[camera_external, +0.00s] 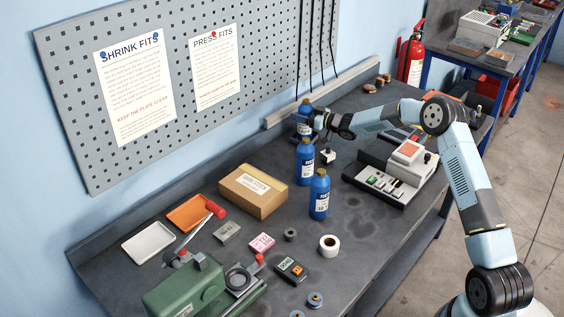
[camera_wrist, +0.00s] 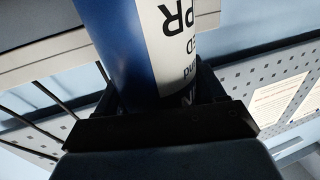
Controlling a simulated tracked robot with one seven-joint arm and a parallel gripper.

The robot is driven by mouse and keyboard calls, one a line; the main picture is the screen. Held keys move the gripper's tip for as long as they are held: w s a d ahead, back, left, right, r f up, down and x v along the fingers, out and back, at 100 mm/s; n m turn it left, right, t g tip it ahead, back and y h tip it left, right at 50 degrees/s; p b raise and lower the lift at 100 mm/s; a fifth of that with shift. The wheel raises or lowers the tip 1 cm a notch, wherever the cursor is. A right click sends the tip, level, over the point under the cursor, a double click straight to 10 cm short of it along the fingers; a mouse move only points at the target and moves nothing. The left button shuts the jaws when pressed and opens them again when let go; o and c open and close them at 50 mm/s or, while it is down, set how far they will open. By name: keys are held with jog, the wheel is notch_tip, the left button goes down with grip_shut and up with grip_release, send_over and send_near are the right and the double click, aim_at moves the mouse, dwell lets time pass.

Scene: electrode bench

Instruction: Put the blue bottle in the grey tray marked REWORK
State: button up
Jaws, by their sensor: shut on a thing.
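Three blue bottles with white labels show in the external view. My gripper (camera_external: 314,121) is shut on the rearmost blue bottle (camera_external: 304,106), near the wall. In the wrist view this held bottle (camera_wrist: 112,40) fills the space between the jaws (camera_wrist: 155,105), its label partly in sight. I cannot tell whether its base touches the bench. The other two, a middle bottle (camera_external: 305,160) and a front bottle (camera_external: 319,195), stand upright on the bench. A pale grey tray (camera_external: 148,243) lies empty at the far left; no marking on it can be read.
An orange tray (camera_external: 187,213) lies beside the pale tray. A cardboard box (camera_external: 253,191) stands between trays and bottles. A green press (camera_external: 184,290) with a red-knobbed lever is at the front left. A grey instrument (camera_external: 391,173) stands right of the bottles.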

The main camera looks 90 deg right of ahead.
jog(key=o, duration=1.5)
